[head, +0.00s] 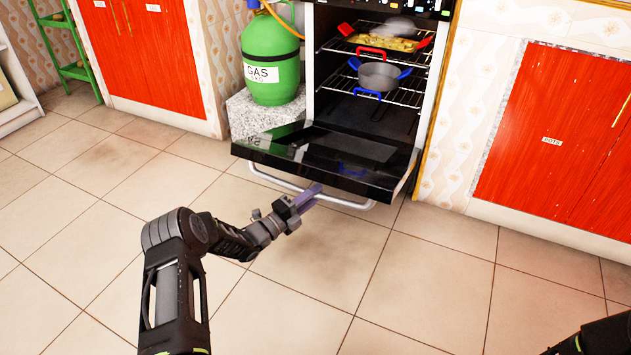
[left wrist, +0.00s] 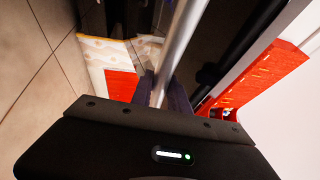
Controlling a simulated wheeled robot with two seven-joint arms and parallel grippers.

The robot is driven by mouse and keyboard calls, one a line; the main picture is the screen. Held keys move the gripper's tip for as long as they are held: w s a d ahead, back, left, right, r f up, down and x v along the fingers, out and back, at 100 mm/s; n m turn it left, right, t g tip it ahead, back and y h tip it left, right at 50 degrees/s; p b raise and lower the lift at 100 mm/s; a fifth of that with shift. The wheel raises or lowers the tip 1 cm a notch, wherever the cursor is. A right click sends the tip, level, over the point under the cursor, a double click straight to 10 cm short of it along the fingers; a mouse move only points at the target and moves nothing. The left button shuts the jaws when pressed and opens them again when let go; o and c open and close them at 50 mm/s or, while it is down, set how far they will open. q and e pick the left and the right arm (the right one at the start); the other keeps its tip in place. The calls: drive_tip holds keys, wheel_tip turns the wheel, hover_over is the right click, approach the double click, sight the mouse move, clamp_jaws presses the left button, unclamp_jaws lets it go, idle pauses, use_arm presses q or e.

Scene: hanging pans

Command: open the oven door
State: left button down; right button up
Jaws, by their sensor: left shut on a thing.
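The oven door (head: 325,158) is swung down and stands open, its black glass panel facing up and tilted toward me. The oven cavity (head: 340,112) behind it is open to view. A silver bar handle (head: 345,203) runs along the door's outer edge. My left gripper (head: 312,194) is shut on this handle near its middle. In the left wrist view the handle (left wrist: 180,50) passes between the two dark fingers (left wrist: 162,92). Part of my right arm shows at the lower right of the head view; its gripper is out of frame.
A green gas bottle (head: 271,60) stands on a speckled block (head: 262,112) at left. Red cupboards (head: 560,140) flank the oven. The tiled floor is clear.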

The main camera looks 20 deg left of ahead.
use_arm(q)
drive_tip(key=shift+f, duration=0.4)
drive_tip(key=c, duration=1.3)
unclamp_jaws()
